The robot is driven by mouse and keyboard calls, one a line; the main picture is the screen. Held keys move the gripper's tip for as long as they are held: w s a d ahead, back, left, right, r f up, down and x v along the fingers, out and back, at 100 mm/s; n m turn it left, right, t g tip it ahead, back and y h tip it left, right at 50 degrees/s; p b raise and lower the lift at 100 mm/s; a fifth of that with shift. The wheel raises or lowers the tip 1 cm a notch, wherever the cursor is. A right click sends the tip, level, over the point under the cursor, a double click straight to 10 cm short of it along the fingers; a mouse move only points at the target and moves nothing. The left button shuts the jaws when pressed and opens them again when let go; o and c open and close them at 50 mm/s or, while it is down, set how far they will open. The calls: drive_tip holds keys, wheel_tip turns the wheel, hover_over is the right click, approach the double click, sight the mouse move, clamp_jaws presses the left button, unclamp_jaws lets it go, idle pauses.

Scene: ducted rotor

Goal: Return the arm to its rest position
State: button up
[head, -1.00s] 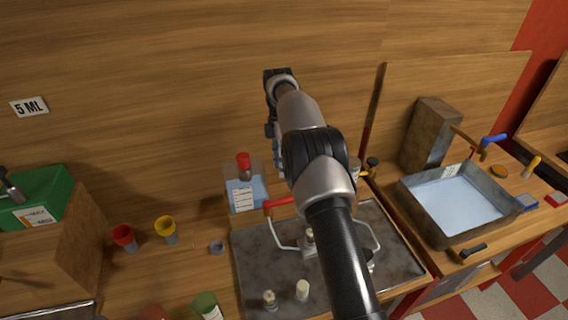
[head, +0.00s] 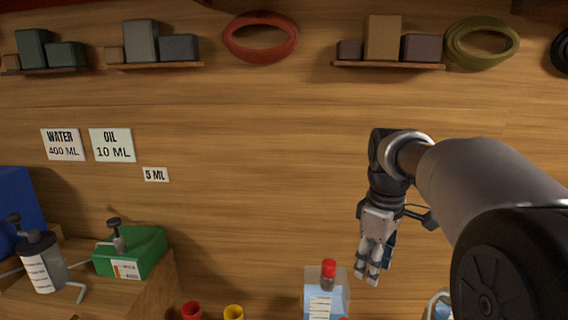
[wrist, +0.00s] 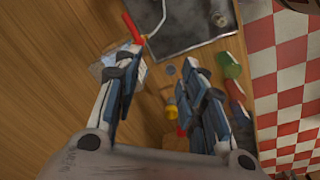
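My arm (head: 490,180) comes in from the right side of the head view and reaches toward the wooden back wall. My gripper (head: 368,278) hangs from its end with the fingers pointing down, in front of the wall and above the bench. In the wrist view my gripper (wrist: 160,60) has its two fingers spread apart, with nothing held between them. The clear bottle with a red cap (head: 320,297) stands lower and to the left of the gripper in the head view.
The wrist view shows a dark metal tray (wrist: 190,25), a red handle (wrist: 132,28), a yellow cup (wrist: 171,110) and a green container (wrist: 229,64) below. A green box (head: 135,252) stands at left. Shelves with blocks (head: 385,50) line the upper wall.

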drive_tip(key=s+a+m+t+b, duration=0.1)
drive_tip(key=s+a+m, duration=0.1)
drive_tip(key=s, duration=0.5)
drive_tip(key=s+a+m+t, duration=0.1)
drive_tip(key=s+m, duration=0.2)
drive_tip(key=s, duration=0.5)
drive_tip(key=s+a+f+m+t+b, duration=0.1)
drive_tip(key=s+f+m, duration=0.3)
drive_tip(key=s, duration=0.7)
wheel_tip(320, 180, down, 2)
drive_tip(key=shift+s+a+f+t, duration=0.2)
drive_tip(key=shift+s+a+t, duration=0.05)
drive_tip(key=shift+s+t, duration=0.15)
